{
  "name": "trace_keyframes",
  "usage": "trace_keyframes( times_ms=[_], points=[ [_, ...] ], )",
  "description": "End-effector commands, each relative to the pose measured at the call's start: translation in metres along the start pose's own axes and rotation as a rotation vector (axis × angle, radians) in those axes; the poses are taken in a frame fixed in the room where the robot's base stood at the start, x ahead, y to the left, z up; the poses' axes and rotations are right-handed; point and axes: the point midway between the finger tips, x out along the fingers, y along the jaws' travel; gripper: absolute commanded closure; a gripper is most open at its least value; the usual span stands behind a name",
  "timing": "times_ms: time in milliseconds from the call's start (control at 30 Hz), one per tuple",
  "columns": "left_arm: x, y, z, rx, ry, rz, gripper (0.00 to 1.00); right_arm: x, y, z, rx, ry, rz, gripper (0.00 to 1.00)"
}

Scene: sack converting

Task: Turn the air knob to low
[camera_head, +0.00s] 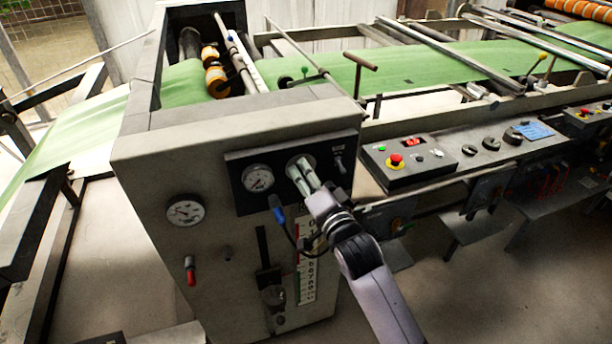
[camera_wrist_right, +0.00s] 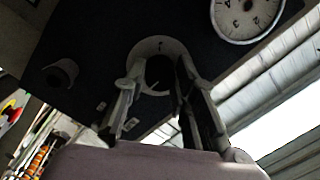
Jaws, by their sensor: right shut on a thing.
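The air knob (camera_wrist_right: 159,72) is a dark round knob on a pale dial plate, set in a black panel. In the head view the dial plate (camera_head: 299,166) shows beside a round gauge (camera_head: 258,178), with the knob itself mostly hidden by my gripper. My right gripper (camera_head: 306,175) reaches the panel from below and right. In the right wrist view my right gripper (camera_wrist_right: 153,75) has one finger on each side of the knob and is shut on it. A pale mark shows on the knob's face; its exact setting is too small to read. My left gripper is not in view.
A toggle switch (camera_head: 339,161) sits right of the knob. A second gauge (camera_head: 185,210) and a red-tipped lever (camera_head: 190,270) are on the grey cabinet (camera_head: 150,165). A control box with a red button (camera_head: 396,160) stands to the right. Green sheet (camera_head: 410,65) runs behind.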

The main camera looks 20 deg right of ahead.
Motion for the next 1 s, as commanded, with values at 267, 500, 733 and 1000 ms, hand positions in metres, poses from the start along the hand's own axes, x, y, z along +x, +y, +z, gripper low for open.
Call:
trace_keyframes(
  times_ms=[267, 500, 733, 1000],
  points=[
    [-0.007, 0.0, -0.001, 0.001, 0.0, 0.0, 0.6, 0.0, -0.001, -0.001, -0.055, -0.003, 0.005, 1.0],
    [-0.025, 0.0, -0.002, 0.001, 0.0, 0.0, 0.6, 0.0, -0.003, -0.002, -0.21, -0.009, 0.016, 1.0],
    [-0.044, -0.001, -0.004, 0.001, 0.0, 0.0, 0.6, 0.0, -0.003, -0.003, -0.421, -0.018, 0.029, 1.0],
    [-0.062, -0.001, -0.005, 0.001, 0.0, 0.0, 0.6, 0.0, -0.003, -0.002, -0.679, -0.027, 0.044, 1.0]
  ],
)
